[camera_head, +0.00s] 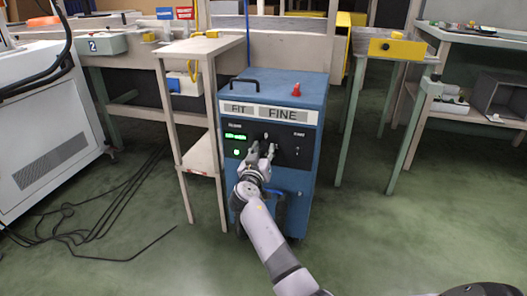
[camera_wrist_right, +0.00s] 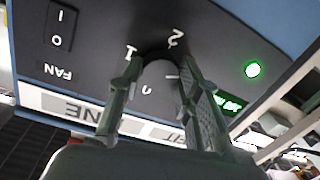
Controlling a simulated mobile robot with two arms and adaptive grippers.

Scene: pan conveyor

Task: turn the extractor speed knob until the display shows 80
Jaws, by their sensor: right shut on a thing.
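The blue extractor cabinet (camera_head: 303,92) stands in the middle of the head view, with a black control panel (camera_head: 300,160) on its front. My right gripper (camera_head: 262,148) reaches up to the panel. In the right wrist view, my right gripper (camera_wrist_right: 162,66) has one finger on each side of the dark speed knob (camera_wrist_right: 158,78) and is shut on it. Numbers 1 and 2 show on the panel around the knob. The green lit display (camera_head: 235,136) is too small to read; in the wrist view, a finger partly covers the display (camera_wrist_right: 231,104). My left gripper is not in view.
A round green light (camera_wrist_right: 253,70) and a FAN rocker switch (camera_wrist_right: 62,27) flank the knob. A red knob (camera_head: 296,90) and a black handle (camera_head: 243,82) are on the cabinet top. A wooden stand (camera_head: 203,155) is close on the left. Black cables (camera_head: 105,205) lie on the floor.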

